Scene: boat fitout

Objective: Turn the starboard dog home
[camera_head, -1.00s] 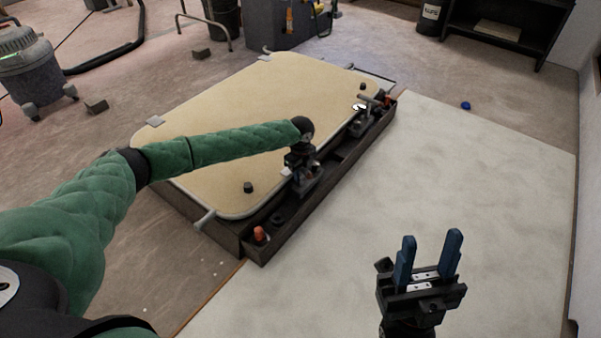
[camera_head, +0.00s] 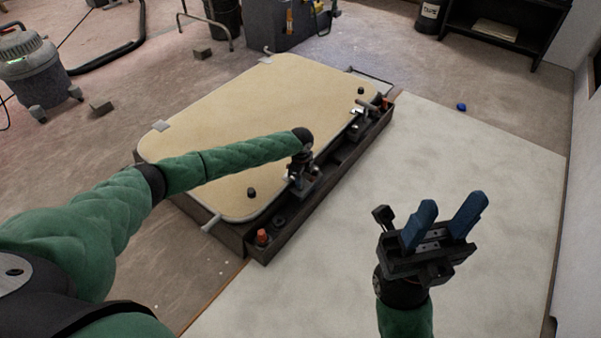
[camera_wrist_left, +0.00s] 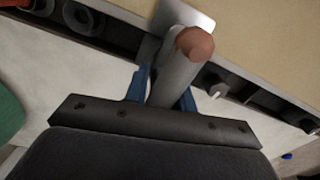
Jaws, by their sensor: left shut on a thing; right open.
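The hatch panel (camera_head: 240,110) is a tan board with rounded corners, lying flat in a dark frame (camera_head: 262,250). My left gripper (camera_head: 303,182) is at the panel's right edge, over the dark trough. In the left wrist view its blue fingers stand either side of a grey dog handle (camera_wrist_left: 172,82) with a reddish-brown tip, and are shut on it. The dog's base is largely hidden in the head view. A second dog (camera_head: 366,105) with a grey handle sits farther along the same edge. My right gripper (camera_head: 445,222) is open and empty over the pale floor sheet.
An orange-capped item (camera_head: 262,237) and a dark ring (camera_head: 279,221) sit in the trough's near end. Small black knobs (camera_head: 252,192) stand on the panel. A blue ball (camera_head: 461,107) lies on the floor at the right. The pale sheet (camera_head: 480,160) is otherwise clear.

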